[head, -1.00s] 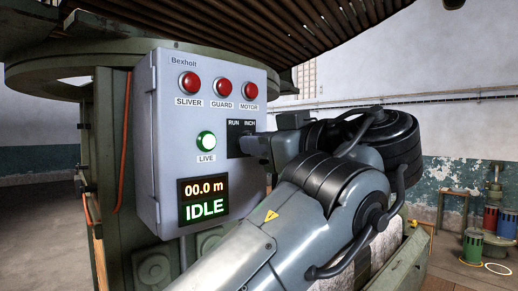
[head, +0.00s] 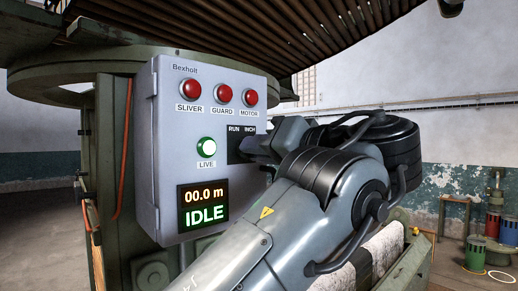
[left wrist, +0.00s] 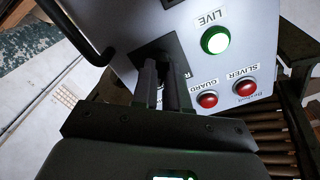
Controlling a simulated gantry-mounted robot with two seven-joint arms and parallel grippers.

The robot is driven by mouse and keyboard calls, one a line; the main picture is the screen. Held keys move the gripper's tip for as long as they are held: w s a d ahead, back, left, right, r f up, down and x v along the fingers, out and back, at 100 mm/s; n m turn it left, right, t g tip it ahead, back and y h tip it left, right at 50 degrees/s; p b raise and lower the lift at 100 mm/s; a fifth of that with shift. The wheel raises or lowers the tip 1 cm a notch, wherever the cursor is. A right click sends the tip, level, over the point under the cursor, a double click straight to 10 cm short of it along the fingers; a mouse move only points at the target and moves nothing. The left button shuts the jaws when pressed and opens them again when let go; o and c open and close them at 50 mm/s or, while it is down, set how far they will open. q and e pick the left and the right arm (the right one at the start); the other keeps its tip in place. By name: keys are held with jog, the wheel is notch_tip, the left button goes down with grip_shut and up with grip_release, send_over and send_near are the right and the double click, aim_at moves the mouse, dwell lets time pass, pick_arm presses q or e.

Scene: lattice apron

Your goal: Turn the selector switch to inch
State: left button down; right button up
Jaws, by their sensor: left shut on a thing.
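The selector's black plate (head: 234,142), lettered RUN on the left and INCH on the right, is on the front of the grey Bexholt control box (head: 166,150). My left gripper (head: 249,147) reaches in from the right and is shut on the selector switch. Its fingers and body hide the knob in the head view, so I cannot tell which way the knob points. In the left wrist view the two fingers (left wrist: 163,72) meet the dark plate (left wrist: 151,54), with the knob hidden between them. My right gripper is not in view.
The green lamp (head: 206,147) marked LIVE is lit. The display (head: 203,206) reads 00.0 m and IDLE. Red SLIVER (head: 190,89), GUARD (head: 223,95) and MOTOR (head: 249,97) lamps sit above. Coloured cans (head: 476,252) stand at the far right.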

pick_arm(q)
jog(key=shift+m, duration=0.7)
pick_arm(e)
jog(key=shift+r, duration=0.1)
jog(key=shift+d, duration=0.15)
pick_arm(q)
jog(key=c, duration=1.1)
grip_release()
jog(key=shift+c, duration=0.2)
